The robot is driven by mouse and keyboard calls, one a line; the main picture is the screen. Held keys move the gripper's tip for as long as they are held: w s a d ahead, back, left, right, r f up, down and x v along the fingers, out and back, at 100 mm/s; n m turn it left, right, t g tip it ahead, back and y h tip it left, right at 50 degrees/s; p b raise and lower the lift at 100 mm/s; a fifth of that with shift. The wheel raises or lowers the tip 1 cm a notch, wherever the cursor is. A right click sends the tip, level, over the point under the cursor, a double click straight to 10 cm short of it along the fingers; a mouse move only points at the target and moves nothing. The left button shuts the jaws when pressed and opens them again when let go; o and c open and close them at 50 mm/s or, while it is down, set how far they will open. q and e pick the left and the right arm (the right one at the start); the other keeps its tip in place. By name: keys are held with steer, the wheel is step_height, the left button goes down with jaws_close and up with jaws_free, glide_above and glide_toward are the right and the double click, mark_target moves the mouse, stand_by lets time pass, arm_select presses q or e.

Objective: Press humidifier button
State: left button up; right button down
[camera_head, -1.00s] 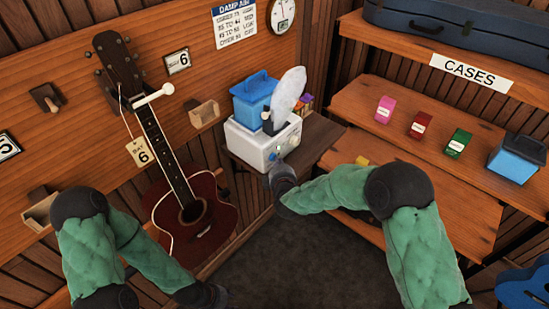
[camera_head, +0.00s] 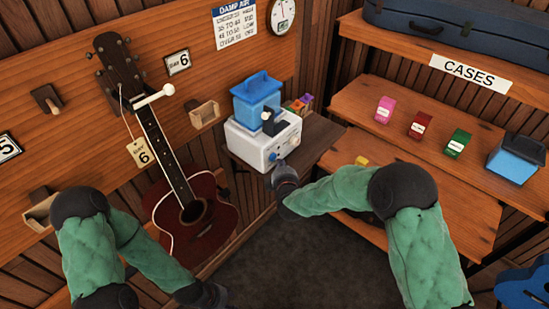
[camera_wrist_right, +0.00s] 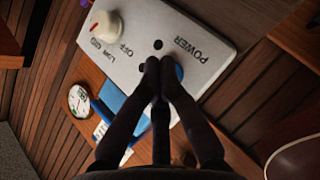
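The humidifier (camera_head: 247,143) is a white box with a blue tank (camera_head: 257,88) and a dark nozzle on top, on a small wooden shelf. In the right wrist view its white front panel (camera_wrist_right: 195,40) reads POWER, OFF and LOW. A blue button (camera_wrist_right: 179,72) sits by the word POWER, partly hidden by my fingers. My right gripper (camera_wrist_right: 158,66) is shut and empty, its tips at the panel beside the button; I cannot tell whether they touch. In the head view my right gripper (camera_head: 283,172) is just below the humidifier front. My left gripper (camera_head: 214,298) is low, its fingers unclear.
A white knob with a red mark (camera_wrist_right: 105,26) is on the same panel. Shelves with small coloured boxes (camera_head: 420,124) stand at right. Dark floor (camera_head: 300,260) is free between my arms.

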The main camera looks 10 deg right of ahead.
steer(key=shift+s+d, duration=0.2)
steer(key=s+d, duration=0.1)
steer(key=s, duration=0.1)
steer(key=s+d, duration=0.2)
steer(key=shift+s+d, duration=0.3)
steer(key=shift+s, duration=0.05)
stand_by(0.4)
stand_by(0.3)
steer(key=s+a+f+m+g+y, duration=0.1)
steer(key=s+f+m+g, duration=0.4)
steer(key=f, duration=0.4)
steer(key=s+a+f+m+g+y, duration=0.1)
steer(key=s+a+f+m+g, duration=0.15)
steer(key=s+f, duration=0.5)
steer(key=s+a+f+m+g+y, duration=0.1)
steer(key=s+a+f+m+g, duration=0.1)
steer(key=s, duration=0.6)
steer(key=s+a+f+m+g+y, duration=0.2)
steer(key=s+a+f+m+g, duration=0.1)
steer(key=s+f+m, duration=0.3)
steer(key=shift+s+f+g, duration=0.75)
steer(key=shift+s+f, duration=0.35)
steer(key=shift+f, duration=0.05)
